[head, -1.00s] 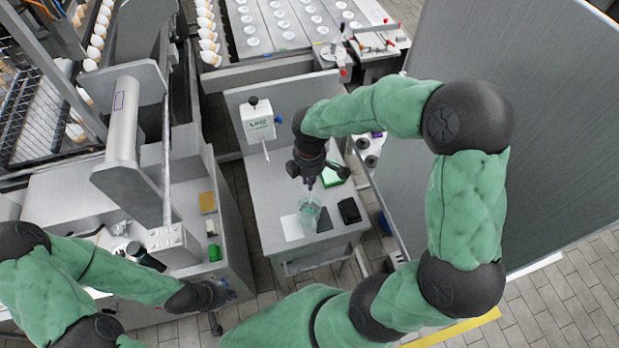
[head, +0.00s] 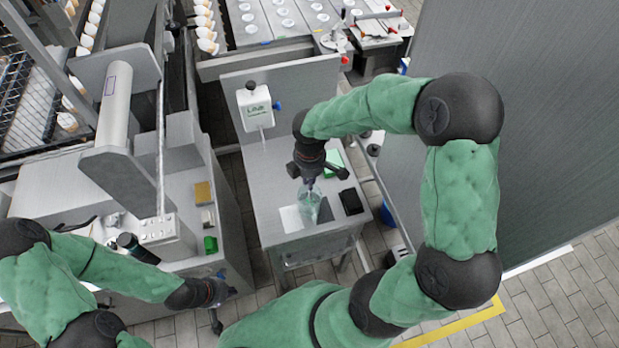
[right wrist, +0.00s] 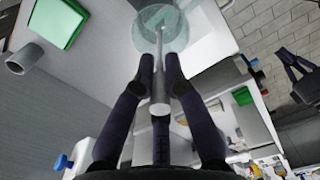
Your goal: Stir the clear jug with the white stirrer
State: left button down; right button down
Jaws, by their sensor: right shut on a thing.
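The clear jug (head: 308,209) stands on the grey worktable, near its front edge. In the right wrist view the jug (right wrist: 146,44) shows at the top, with its round rim towards me. My right gripper (head: 310,182) is above the jug. In the right wrist view my right gripper (right wrist: 160,72) is shut on the white stirrer (right wrist: 159,92), a pale rod. The stirrer's far end is inside the jug's outline; whether it touches the wall or bottom is unclear. My left gripper (head: 222,291) is empty, away at the left, its fingers apart.
A green tray (head: 334,162) and a black box (head: 351,201) are on the table right of the jug. A white sheet (head: 290,218) lies left of it. A large grey panel (head: 540,120) stands at the right.

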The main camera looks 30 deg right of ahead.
aim_at(311, 207)
jog(key=shift+f+b, duration=1.4)
jog(key=shift+f, duration=0.75)
